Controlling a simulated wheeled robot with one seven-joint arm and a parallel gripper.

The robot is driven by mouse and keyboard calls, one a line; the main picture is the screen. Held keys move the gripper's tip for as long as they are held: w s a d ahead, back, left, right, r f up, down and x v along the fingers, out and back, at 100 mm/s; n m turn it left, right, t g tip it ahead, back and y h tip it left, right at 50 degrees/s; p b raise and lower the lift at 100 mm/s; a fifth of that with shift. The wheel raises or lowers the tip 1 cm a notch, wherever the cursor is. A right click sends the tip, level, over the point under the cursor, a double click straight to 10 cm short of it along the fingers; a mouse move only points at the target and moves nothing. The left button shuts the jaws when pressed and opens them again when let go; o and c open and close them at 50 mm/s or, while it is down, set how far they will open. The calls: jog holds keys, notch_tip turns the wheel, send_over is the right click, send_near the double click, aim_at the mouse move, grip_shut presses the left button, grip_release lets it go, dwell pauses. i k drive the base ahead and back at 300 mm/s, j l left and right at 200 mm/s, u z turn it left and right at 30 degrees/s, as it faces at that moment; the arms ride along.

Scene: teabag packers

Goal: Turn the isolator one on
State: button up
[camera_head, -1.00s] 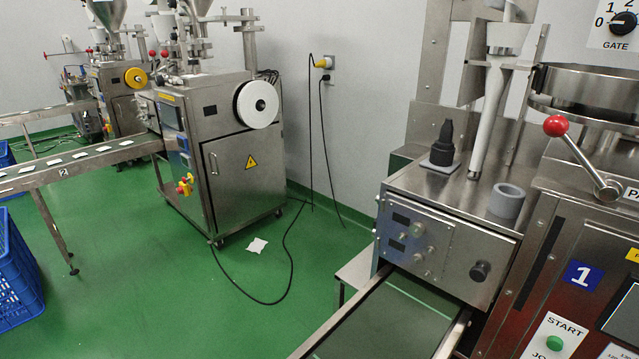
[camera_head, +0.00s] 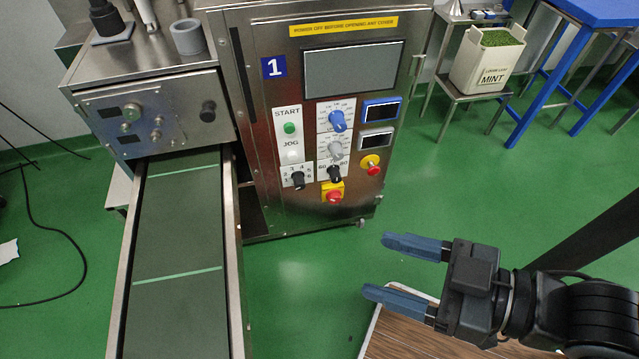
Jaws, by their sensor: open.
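Machine 1 (camera_head: 262,115) is a steel cabinet with a blue label "1" and a control panel on its front. A red rotary knob on a yellow plate (camera_head: 333,193), which looks like the isolator, sits at the bottom of the panel. Its exact handle angle is too small to tell. My gripper (camera_head: 376,266) is open and empty, with two blue fingers pointing left. It is in the lower right of the view, to the right of and lower in the picture than the red knob, and apart from the machine.
A conveyor (camera_head: 180,250) runs along the left. A wooden top (camera_head: 410,335) lies below my gripper. A mint bin (camera_head: 487,60) stands at the back right. Green floor is clear between.

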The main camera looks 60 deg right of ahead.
aim_at(333, 197)
jog(key=j+z, duration=0.15)
jog(key=z, duration=0.25)
jog(key=j+z, duration=0.1)
jog(key=z, duration=0.25)
jog(key=k+j+z, duration=0.1)
jog(key=z, duration=0.3)
